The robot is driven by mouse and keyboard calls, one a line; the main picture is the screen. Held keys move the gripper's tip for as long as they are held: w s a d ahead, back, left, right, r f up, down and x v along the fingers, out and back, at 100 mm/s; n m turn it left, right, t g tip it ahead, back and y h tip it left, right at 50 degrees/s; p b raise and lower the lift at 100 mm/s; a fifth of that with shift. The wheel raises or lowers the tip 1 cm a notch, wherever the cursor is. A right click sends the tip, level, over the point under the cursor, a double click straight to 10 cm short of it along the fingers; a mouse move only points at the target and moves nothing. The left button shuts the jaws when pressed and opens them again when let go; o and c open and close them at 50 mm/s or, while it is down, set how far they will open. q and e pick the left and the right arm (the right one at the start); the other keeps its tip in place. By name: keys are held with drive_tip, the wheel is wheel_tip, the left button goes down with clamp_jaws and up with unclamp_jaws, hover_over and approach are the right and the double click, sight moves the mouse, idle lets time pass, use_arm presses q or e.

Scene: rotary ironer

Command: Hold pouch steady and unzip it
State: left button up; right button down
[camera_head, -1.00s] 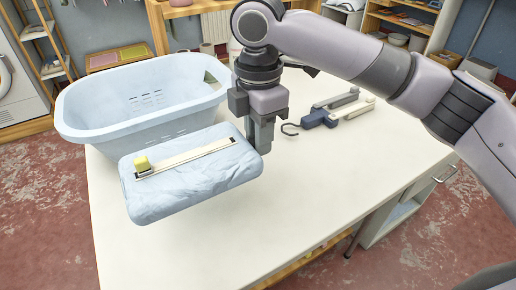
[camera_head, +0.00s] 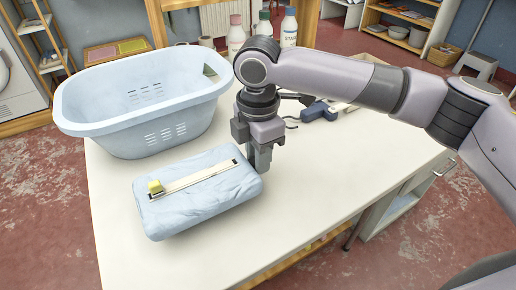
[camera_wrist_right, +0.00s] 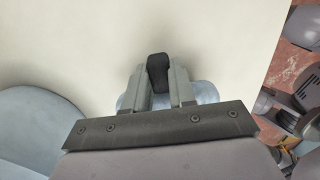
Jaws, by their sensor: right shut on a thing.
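The pouch (camera_head: 215,197) is a puffy light-blue block near the table's left front, with a pale zip strip (camera_head: 200,179) along its top. A yellow slider (camera_head: 155,187) sits at the strip's left end. My right gripper (camera_head: 260,165) points down at the pouch's right end and is shut on it. In the right wrist view, a dark rounded piece (camera_wrist_right: 158,72) shows between the fingers, and a little of the light-blue pouch (camera_wrist_right: 207,92) shows beside them. The fingers hide most of the grasp. My left gripper is not in view.
A light-blue laundry basket (camera_head: 140,100) stands behind the pouch. A dark-blue tool with a hook (camera_head: 313,110) lies behind my right arm. Bottles (camera_head: 236,35) stand beyond it. The white table (camera_head: 330,175) is clear to the right and in front.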

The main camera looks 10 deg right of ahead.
drive_tip(key=shift+f, duration=1.4)
drive_tip(key=c, duration=1.1)
unclamp_jaws()
drive_tip(key=shift+r+p, duration=0.3)
drive_tip(key=shift+p, duration=0.65)
